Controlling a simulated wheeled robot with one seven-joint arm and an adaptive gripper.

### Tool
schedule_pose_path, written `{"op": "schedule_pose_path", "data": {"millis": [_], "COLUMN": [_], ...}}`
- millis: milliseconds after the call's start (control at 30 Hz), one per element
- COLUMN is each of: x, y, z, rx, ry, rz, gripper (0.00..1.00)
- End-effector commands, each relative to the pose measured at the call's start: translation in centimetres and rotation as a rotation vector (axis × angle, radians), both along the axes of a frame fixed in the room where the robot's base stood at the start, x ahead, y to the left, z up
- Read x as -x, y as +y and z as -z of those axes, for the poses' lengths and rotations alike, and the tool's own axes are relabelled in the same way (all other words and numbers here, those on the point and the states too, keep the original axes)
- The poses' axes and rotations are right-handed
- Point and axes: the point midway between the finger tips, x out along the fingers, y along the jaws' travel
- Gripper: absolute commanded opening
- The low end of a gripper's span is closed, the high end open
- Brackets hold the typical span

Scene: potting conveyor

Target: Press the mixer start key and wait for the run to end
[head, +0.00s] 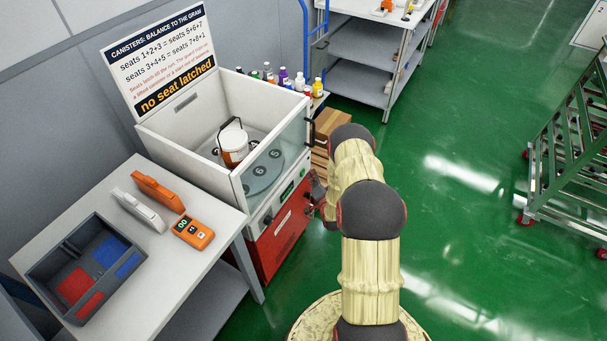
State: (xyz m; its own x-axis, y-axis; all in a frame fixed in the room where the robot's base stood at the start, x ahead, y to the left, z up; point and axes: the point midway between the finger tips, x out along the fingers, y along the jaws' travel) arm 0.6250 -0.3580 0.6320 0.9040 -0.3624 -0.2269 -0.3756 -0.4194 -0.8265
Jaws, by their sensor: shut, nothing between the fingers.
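The mixer (172,151) is a white open-topped box on a red base (280,244). Inside, a white canister with an orange-brown band (233,150) stands on a grey turntable (262,177) with numbered seats. The front control strip carries a small green-lit element (287,193) and a dark round knob (268,220); I cannot tell which part is the start key. My gripper (312,196) is shut and empty, close to the right part of this strip. My arm partly hides that side, and I cannot tell whether the fingertips touch the panel.
A sign behind the mixer (160,62) ends with "no seat latched". The left table (190,262) holds a divided grey tray (50,250), an orange handheld device (192,231) and two upright pieces. Several bottles stand behind the mixer. Green floor is open at right, before a green rack (570,170).

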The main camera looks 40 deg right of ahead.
Motion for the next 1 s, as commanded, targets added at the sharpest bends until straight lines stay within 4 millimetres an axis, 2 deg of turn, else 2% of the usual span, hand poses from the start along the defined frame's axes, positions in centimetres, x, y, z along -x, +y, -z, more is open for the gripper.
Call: {"op": "schedule_pose_path", "data": {"millis": [1000], "x": [-0.78], "y": [0.34], "z": [-0.06], "rx": [0.000], "ry": [0.000], "rz": [0.000], "gripper": [0.00]}}
